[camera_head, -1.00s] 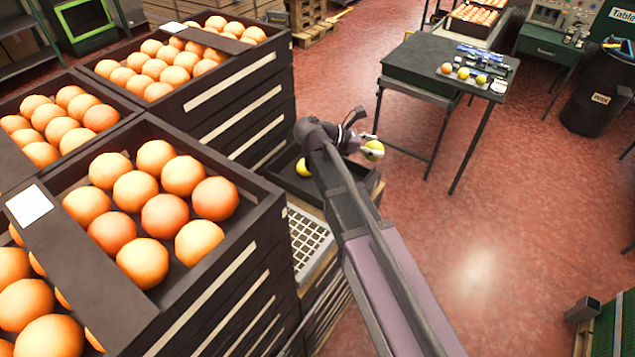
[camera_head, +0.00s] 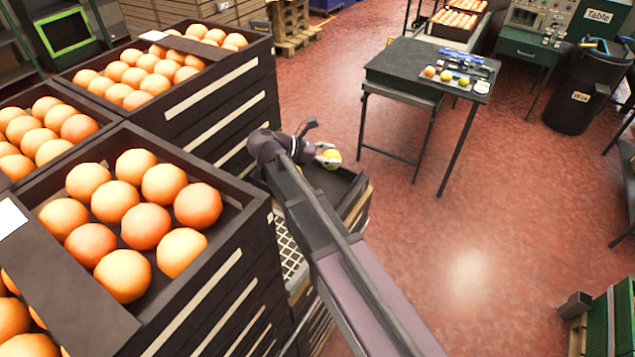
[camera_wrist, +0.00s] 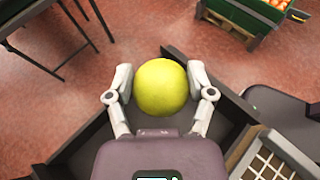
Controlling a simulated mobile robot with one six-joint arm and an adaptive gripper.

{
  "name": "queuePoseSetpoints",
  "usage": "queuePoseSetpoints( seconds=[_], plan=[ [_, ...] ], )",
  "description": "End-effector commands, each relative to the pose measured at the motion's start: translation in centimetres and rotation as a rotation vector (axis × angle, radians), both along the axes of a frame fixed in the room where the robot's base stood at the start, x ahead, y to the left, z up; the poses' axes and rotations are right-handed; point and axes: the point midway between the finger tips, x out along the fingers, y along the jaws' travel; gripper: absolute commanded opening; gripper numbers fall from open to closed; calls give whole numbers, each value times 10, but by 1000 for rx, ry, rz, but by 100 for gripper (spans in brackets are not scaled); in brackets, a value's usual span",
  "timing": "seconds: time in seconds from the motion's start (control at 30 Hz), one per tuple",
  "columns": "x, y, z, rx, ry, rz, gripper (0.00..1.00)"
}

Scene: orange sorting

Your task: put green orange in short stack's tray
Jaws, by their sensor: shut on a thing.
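My gripper (camera_head: 328,158) is shut on the green orange, a yellow-green fruit (camera_head: 333,158). In the wrist view the fruit (camera_wrist: 161,87) sits between the two fingers (camera_wrist: 161,92). The short stack's dark tray (camera_head: 345,190) is under and beside my gripper in the head view. Part of the tray's dark floor and rim (camera_wrist: 228,112) shows below the fruit in the wrist view. The fruit appears above the tray's far edge. My arm hides part of the tray in the head view.
Tall dark crate stacks full of oranges (camera_head: 142,227) stand close on the left. A dark table (camera_head: 400,62) holds several small fruits and tools at the back. A black bin (camera_head: 580,100) stands at the far right. Red floor is open to the right.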

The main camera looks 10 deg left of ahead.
Motion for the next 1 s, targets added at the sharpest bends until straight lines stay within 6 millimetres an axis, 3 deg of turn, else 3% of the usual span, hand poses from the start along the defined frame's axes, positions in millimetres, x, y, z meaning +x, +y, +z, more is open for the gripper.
queuePoseSetpoints(
  seconds=[0.53, 1.0],
  plan=[
    [0, 1, -52, 0, 0, 1, 20],
    [0, 1, -58, 0, 0, 2, 20]
  ],
)
